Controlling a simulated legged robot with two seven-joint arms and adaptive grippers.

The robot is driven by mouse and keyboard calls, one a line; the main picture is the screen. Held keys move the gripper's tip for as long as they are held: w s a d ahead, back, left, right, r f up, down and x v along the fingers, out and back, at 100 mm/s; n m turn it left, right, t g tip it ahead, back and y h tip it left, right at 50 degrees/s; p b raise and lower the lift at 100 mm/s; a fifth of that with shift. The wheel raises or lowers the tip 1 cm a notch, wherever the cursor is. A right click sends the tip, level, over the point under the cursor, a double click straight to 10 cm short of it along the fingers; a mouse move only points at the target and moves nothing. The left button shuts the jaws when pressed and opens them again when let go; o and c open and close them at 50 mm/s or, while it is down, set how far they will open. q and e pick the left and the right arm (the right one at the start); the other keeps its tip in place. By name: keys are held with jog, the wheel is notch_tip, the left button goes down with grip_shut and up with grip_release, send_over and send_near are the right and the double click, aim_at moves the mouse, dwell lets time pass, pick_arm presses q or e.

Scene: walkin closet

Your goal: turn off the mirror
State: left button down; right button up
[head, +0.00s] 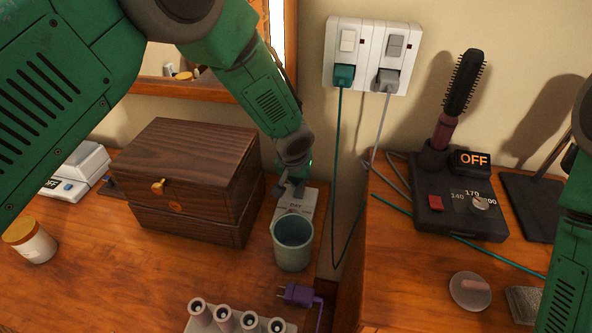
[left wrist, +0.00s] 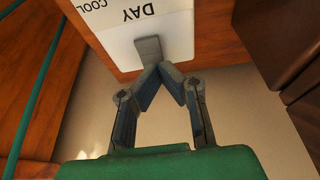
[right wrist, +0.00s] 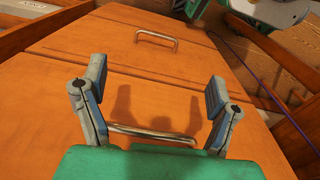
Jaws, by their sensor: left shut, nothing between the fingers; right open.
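The mirror (head: 155,62) is at the top left of the head view, in a wooden frame, with a bright lit strip (head: 291,45) at its right. A small white control box (head: 305,203) marked DAY lies on the left counter; the left wrist view shows its panel (left wrist: 180,38) with DAY, COOL and a grey lever (left wrist: 148,48). My left gripper (left wrist: 158,70) is shut and empty, its tips right at the lever's end; I cannot tell whether they touch. It partly covers the box in the head view (head: 293,188). My right gripper (right wrist: 152,88) is open and empty before a drawer front.
A dark wooden box (head: 185,180) stands left of the control box and a grey-green cup (head: 293,243) in front. A wall socket (head: 372,52) has two plugs with hanging cords. A hairbrush styler base (head: 455,205) reading OFF is on the right counter. Drawer handles (right wrist: 155,38) show.

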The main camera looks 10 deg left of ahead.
pick_arm(q)
jog(key=shift+w+d+f, duration=0.1)
jog(key=shift+d+f, duration=0.45)
jog(key=shift+d, duration=0.35)
jog(key=shift+a+f, duration=0.1)
jog(key=shift+a, duration=0.45)
jog(key=shift+a+f, duration=0.1)
jog(key=shift+f, duration=0.05)
jog(key=shift+s+d+p, duration=0.3)
jog(key=shift+s+d, duration=0.15)
jog(key=shift+s, duration=0.35)
pick_arm(e)
jog(key=shift+d+r, duration=0.3)
jog(key=shift+d, duration=0.3)
pick_arm(q)
jog(key=shift+a, duration=0.2)
pick_arm(e)
jog(key=shift+a, duration=0.15)
